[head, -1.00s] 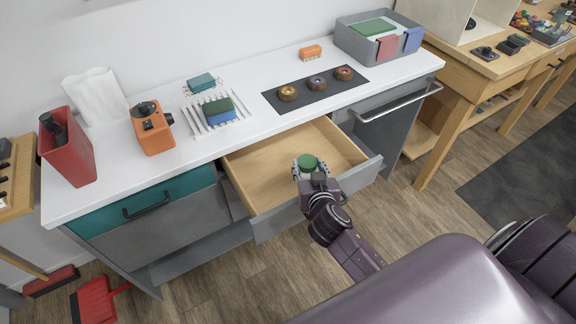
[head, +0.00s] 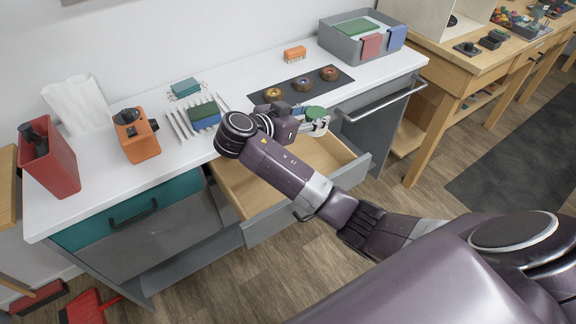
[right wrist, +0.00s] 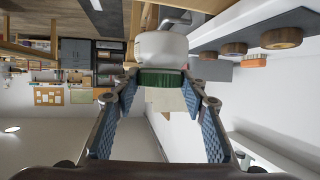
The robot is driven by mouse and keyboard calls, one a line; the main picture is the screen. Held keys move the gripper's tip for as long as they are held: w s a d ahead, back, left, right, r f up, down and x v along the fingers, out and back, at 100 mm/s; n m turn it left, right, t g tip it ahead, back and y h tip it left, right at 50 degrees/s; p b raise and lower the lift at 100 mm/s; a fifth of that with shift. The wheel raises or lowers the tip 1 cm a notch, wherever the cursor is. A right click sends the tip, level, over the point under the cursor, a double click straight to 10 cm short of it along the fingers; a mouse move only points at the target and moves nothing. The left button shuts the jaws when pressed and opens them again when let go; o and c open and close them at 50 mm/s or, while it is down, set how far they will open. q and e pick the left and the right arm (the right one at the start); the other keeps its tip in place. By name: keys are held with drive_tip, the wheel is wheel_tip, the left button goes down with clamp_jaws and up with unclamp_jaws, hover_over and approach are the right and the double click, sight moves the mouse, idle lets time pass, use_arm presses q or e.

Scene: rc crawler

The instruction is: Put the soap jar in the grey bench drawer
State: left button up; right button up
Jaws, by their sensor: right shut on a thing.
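The soap jar, white with a green lid (head: 316,113), is held in my right gripper (head: 314,124). In the right wrist view the white jar body (right wrist: 161,46) and its ribbed green lid sit between the fingertips of my right gripper (right wrist: 158,84). The grey bench drawer (head: 265,229) is pulled open, with a bare wooden inside. My right arm crosses above it and hides part of it. In the head view the jar appears near the bench's front edge behind the drawer; its height is hard to tell. My left gripper is not in view.
The white bench top (head: 75,192) carries a dark mat (head: 343,87) with several round pieces, a slatted rack (head: 178,128), an orange device (head: 137,140), a red bin (head: 50,165) and a grey box (head: 340,48). A teal drawer (head: 85,233) is shut at the left.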

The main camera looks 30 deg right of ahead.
drive_tip(key=shift+f+p, duration=0.3)
drive_tip(key=shift+f, duration=9.2)
drive_tip(key=shift+c, duration=0.6)
drive_tip(key=o, duration=1.4)
drive_tip(key=shift+c, duration=0.2)
drive_tip(key=b+v, duration=0.1)
drive_tip(key=v, duration=0.6)
drive_tip(key=shift+s+a, duration=0.1)
drive_tip(key=shift+a, duration=0.1)
